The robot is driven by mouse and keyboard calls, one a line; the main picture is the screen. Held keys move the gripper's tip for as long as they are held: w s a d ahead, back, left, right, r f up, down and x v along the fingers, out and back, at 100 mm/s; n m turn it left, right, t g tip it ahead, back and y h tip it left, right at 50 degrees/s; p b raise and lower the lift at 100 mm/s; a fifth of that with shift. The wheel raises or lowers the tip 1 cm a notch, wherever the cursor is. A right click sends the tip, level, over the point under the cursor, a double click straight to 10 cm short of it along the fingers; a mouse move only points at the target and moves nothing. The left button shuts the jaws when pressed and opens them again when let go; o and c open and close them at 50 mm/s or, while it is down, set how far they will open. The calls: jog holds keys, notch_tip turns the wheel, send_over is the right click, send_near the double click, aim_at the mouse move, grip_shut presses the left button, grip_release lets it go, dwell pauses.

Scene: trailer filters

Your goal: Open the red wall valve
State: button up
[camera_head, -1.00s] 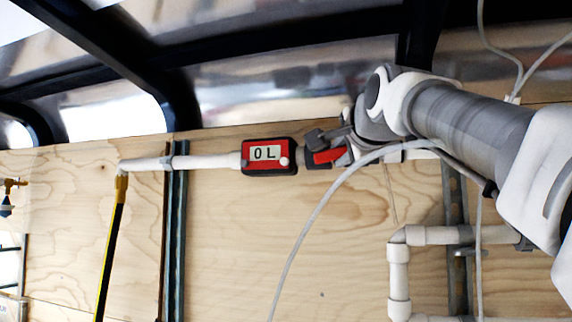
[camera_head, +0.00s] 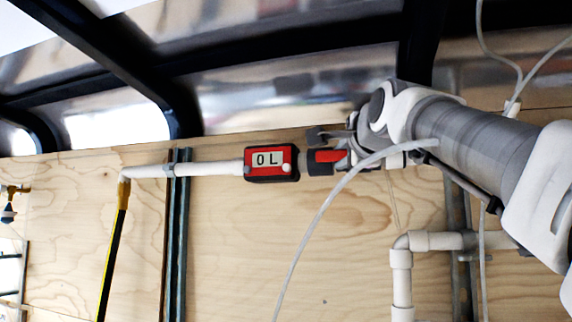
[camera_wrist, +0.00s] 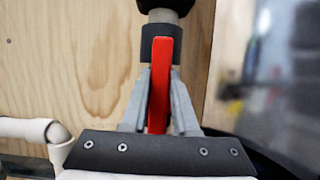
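The red valve handle (camera_head: 325,158) sits on the wall pipe, just right of the red meter reading "0 L" (camera_head: 268,158). In the wrist view the handle (camera_wrist: 161,85) points straight toward my gripper, in line with the pipe and the dark valve body (camera_wrist: 146,45). My gripper (camera_wrist: 160,100) has a grey finger on each side of the handle. The fingers lie close against it and appear shut on it. In the head view my gripper (camera_head: 345,150) comes from the right and hides part of the valve and the pipe behind it.
A white pipe (camera_head: 215,168) runs left from the meter to a yellow-black hose (camera_head: 115,240). More white pipe (camera_head: 402,262) bends down at lower right. A pale cable (camera_head: 325,205) hangs in front of the plywood wall (camera_head: 230,250). Dark roof beams (camera_head: 290,55) run above.

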jog(key=o, duration=0.5)
jog(key=shift+c, duration=0.2)
jog(key=shift+s, duration=0.1)
jog(key=s+d+b, duration=0.1)
jog(key=s+b, duration=0.2)
jog(key=s, duration=1.4)
jog(key=shift+d, duration=0.2)
jog(key=shift+f, duration=0.1)
